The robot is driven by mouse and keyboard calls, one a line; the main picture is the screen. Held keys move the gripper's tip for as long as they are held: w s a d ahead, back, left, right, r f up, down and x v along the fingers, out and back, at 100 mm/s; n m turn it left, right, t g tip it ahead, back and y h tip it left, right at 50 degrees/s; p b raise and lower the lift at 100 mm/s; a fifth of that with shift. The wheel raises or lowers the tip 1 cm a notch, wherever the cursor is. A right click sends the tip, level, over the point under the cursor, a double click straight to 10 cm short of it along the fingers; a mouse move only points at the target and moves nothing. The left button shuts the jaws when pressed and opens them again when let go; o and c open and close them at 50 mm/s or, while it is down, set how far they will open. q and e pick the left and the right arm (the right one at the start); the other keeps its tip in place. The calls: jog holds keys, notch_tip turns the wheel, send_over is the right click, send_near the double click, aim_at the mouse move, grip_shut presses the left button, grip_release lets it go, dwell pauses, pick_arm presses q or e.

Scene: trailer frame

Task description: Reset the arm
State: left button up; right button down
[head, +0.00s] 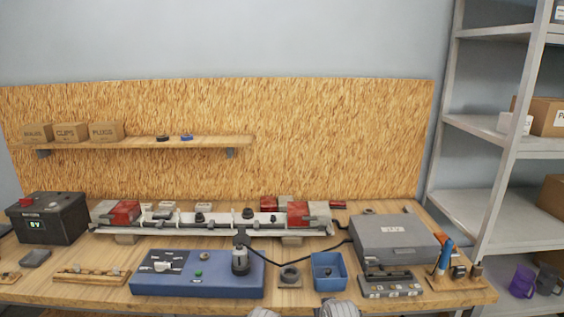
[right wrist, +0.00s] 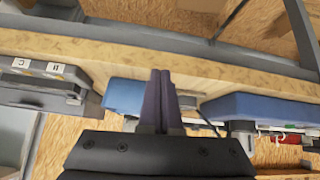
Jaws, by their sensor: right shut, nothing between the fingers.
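My right gripper (right wrist: 162,78) shows in the right wrist view with its two dark fingers together and nothing between them. It is in front of the workbench (right wrist: 190,72) edge, apart from the objects as far as I can tell. In the head view only rounded grey parts of my arms show at the bottom edge, and no fingers are visible. My left gripper is not in view.
The workbench (head: 110,284) holds a blue control panel (head: 200,286), a blue bin (head: 343,284), a grey case (head: 394,238), a black battery box (head: 62,222) and a long light-bar assembly (head: 220,229). A metal shelf (head: 490,140) stands at right.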

jog(key=s+a+f+n+g, duration=0.1)
jog(key=s+a+g, duration=0.1)
jog(key=s, duration=0.3)
jog(key=s+a+f+g+h, duration=0.1)
jog(key=s+f+g, duration=0.1)
jog(key=s, duration=0.4)
jog(key=s+a+f+n+g, duration=0.1)
jog(key=s+a+f+g, duration=0.1)
jog(key=s+g, duration=0.2)
jog(key=shift+s+a+f+n+h, duration=0.15)
jog(key=shift+s+a+n+h, duration=0.2)
jog(key=shift+s, duration=0.75)
jog(key=shift+f, duration=0.1)
